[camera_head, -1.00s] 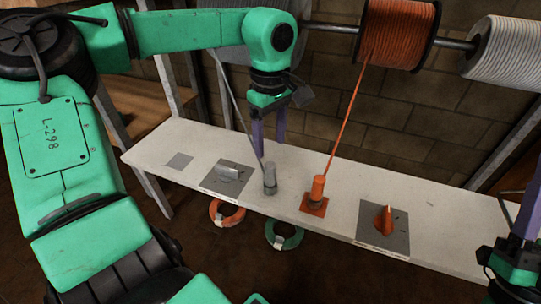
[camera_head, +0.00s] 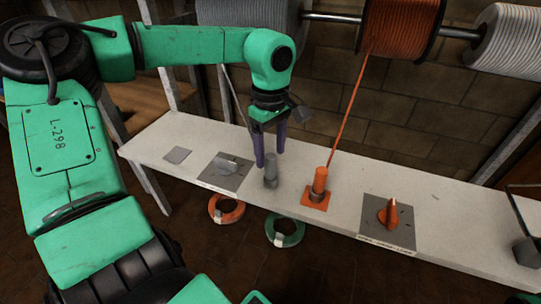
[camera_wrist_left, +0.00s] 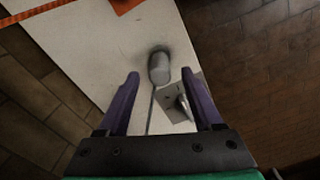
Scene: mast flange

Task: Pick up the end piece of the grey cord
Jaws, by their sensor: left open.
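The end piece of the grey cord (camera_head: 271,170) is a grey cylinder standing upright on the white bench, between the grey plate and the orange end piece. In the left wrist view the end piece (camera_wrist_left: 159,68) lies just beyond and between the fingertips, with its grey cord running back between the fingers. My left gripper (camera_head: 270,153) is open and empty, pointing down with its purple fingers close above the end piece. It also shows in the left wrist view (camera_wrist_left: 160,75). My right gripper is out of view.
The orange end piece (camera_head: 319,182) stands close to the right, its cord rising taut to the orange spool (camera_head: 400,28). A grey plate with a grey clip (camera_head: 225,173) lies left; another with an orange clip (camera_head: 388,217) lies right. The bench's front edge is close.

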